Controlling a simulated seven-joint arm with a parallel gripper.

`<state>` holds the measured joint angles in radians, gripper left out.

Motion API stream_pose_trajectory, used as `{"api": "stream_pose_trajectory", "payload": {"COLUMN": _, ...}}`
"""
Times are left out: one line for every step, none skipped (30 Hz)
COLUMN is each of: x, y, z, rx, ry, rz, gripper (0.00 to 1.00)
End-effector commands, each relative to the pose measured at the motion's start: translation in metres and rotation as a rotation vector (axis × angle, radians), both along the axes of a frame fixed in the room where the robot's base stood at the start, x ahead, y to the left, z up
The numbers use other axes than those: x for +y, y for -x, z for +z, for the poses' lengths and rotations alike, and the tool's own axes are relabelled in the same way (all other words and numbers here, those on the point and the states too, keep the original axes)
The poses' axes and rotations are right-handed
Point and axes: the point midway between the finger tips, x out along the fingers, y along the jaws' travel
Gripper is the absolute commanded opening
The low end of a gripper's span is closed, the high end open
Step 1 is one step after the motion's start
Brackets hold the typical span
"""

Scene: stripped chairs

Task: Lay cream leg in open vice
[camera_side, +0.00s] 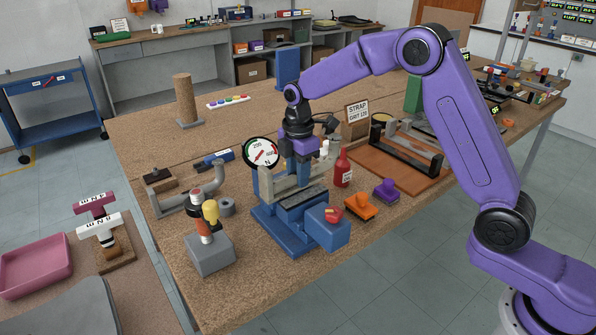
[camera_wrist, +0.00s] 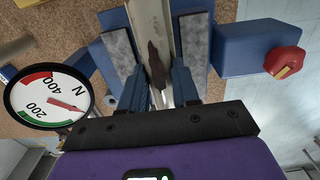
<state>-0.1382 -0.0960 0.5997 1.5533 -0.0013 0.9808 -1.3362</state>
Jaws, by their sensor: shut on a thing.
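The cream leg (camera_wrist: 151,22) is a pale bar with a dark patch on its face. My gripper (camera_wrist: 160,95) is shut on it; its blue fingers lie on either side. The vice (camera_side: 287,229) is blue, with grey jaw pads (camera_wrist: 193,42). In the wrist view the leg lines up with the gap between the pads, which stand apart on both sides of it. In the side view the leg (camera_side: 279,184) is level, over or just behind the near pad. I cannot tell whether it touches the vice floor; its underside is hidden.
A round force dial (camera_side: 262,153) stands close left of my gripper. A red knob (camera_side: 333,214) sits on the vice's right block. A red bottle (camera_side: 343,169), orange (camera_side: 361,207) and purple (camera_side: 386,192) pieces are to the right.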

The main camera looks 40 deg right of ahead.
Motion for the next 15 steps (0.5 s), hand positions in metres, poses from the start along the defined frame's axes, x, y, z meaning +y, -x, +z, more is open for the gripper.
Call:
{"api": "stream_pose_trajectory", "payload": {"x": 0.0000, "y": -0.0003, "z": 0.0000, "rx": -0.002, "ry": 0.000, "rz": 0.000, "gripper": 0.00}}
{"api": "stream_pose_trajectory", "payload": {"x": 0.0001, "y": -0.0003, "z": -0.0003, "rx": -0.002, "ry": 0.000, "rz": 0.000, "gripper": 0.00}}
{"api": "stream_pose_trajectory", "payload": {"x": 0.0001, "y": -0.0004, "z": -0.0007, "rx": -0.002, "ry": 0.000, "rz": 0.000, "gripper": 0.00}}
{"api": "stream_pose_trajectory", "payload": {"x": 0.0001, "y": -0.0004, "z": -0.0010, "rx": -0.002, "ry": 0.000, "rz": 0.000, "gripper": 0.00}}
{"api": "stream_pose_trajectory", "payload": {"x": 0.0001, "y": -0.0004, "z": -0.0013, "rx": -0.002, "ry": 0.000, "rz": 0.000, "gripper": 0.00}}
{"api": "stream_pose_trajectory", "payload": {"x": 0.0001, "y": -0.0004, "z": -0.0017, "rx": -0.002, "ry": 0.000, "rz": 0.000, "gripper": 0.00}}
{"api": "stream_pose_trajectory", "payload": {"x": 0.0001, "y": -0.0004, "z": -0.0020, "rx": -0.002, "ry": 0.000, "rz": 0.000, "gripper": 0.00}}
{"api": "stream_pose_trajectory", "payload": {"x": 0.0001, "y": -0.0004, "z": -0.0023, "rx": -0.002, "ry": 0.000, "rz": 0.000, "gripper": 0.00}}
{"api": "stream_pose_trajectory", "payload": {"x": 0.0001, "y": -0.0004, "z": -0.0027, "rx": -0.002, "ry": 0.000, "rz": 0.000, "gripper": 0.00}}
{"api": "stream_pose_trajectory", "payload": {"x": 0.0001, "y": -0.0004, "z": -0.0030, "rx": -0.002, "ry": 0.000, "rz": 0.000, "gripper": 0.00}}
{"api": "stream_pose_trajectory", "payload": {"x": 0.0001, "y": -0.0004, "z": -0.0033, "rx": -0.002, "ry": 0.000, "rz": 0.000, "gripper": 0.00}}
{"api": "stream_pose_trajectory", "payload": {"x": 0.0001, "y": -0.0004, "z": -0.0035, "rx": -0.002, "ry": -0.001, "rz": 0.000, "gripper": 0.34}}
{"api": "stream_pose_trajectory", "payload": {"x": 0.0001, "y": -0.0004, "z": -0.0034, "rx": -0.002, "ry": -0.001, "rz": 0.000, "gripper": 0.44}}
{"api": "stream_pose_trajectory", "payload": {"x": 0.0001, "y": -0.0004, "z": -0.0034, "rx": -0.002, "ry": 0.000, "rz": 0.000, "gripper": 0.53}}
{"api": "stream_pose_trajectory", "payload": {"x": 0.0001, "y": -0.0004, "z": -0.0035, "rx": -0.002, "ry": 0.000, "rz": 0.000, "gripper": 0.60}}
